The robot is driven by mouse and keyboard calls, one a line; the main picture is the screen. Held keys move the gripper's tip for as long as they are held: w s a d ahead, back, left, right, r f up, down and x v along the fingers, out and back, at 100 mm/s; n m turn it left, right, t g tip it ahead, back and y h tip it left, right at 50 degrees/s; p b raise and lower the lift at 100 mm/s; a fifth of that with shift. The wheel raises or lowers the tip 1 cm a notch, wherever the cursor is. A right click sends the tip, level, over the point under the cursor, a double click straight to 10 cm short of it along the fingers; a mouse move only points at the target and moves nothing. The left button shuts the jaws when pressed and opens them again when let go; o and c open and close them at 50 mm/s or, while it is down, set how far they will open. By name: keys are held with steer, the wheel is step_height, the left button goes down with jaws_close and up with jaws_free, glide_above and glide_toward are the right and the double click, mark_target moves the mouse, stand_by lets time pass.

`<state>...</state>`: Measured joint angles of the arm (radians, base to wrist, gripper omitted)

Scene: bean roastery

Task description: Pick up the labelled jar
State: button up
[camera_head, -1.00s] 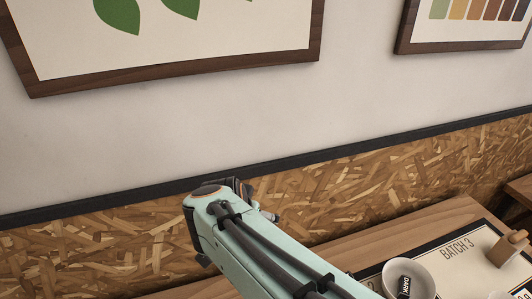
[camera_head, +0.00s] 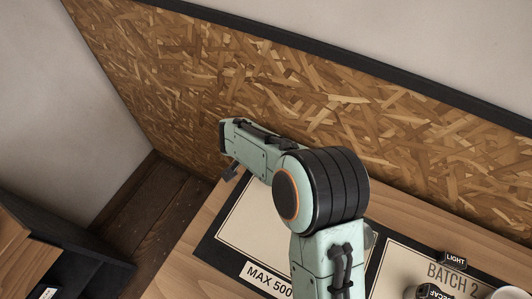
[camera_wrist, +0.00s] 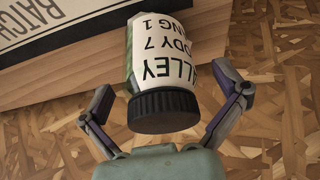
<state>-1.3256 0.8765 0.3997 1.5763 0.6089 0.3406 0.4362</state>
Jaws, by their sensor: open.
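The labelled jar (camera_wrist: 165,62) is in the wrist view. It has a black ribbed lid, a cream label with dark print including "BODY 7", and some green along its left side. Its lid points toward my gripper (camera_wrist: 172,88). The gripper's fingers are spread on either side of the jar, with gaps visible beside it. In the head view, my gripper (camera_head: 231,170) is at the far end of my arm, near the board wall and small in the picture. I cannot make out the jar there.
A wooden table (camera_head: 190,262) carries a "MAX 500" mat (camera_head: 240,236) and a "BATCH 2" mat (camera_head: 392,268). Small black "LIGHT" (camera_head: 455,260) and "DECAF" (camera_head: 427,292) labels are at right. Chipboard panelling (camera_head: 400,120) runs behind. Dark floor (camera_head: 145,215) lies left of the table.

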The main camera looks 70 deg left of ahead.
steer(key=c, duration=1.3)
steer(key=r, duration=0.6)
steer(key=d+r, duration=0.1)
steer(key=r, duration=0.3)
steer(key=d+r, duration=0.3)
steer(key=d, duration=0.7)
steer(key=a+f, duration=0.3)
steer(key=a, duration=0.1)
steer(key=w+a+f, duration=0.1)
steer(key=a+f, duration=0.1)
steer(key=a, duration=0.2)
steer(key=w+a+f, duration=0.1)
steer(key=a+f, duration=0.2)
steer(key=a, duration=0.1)
steer(key=shift+a+f, duration=0.1)
steer(key=shift+f, duration=0.25)
steer(key=shift+a+f, duration=0.4)
steer(key=shift+f, duration=0.1)
steer(key=shift+w+f, duration=0.1)
steer(key=shift+f, duration=1.4)
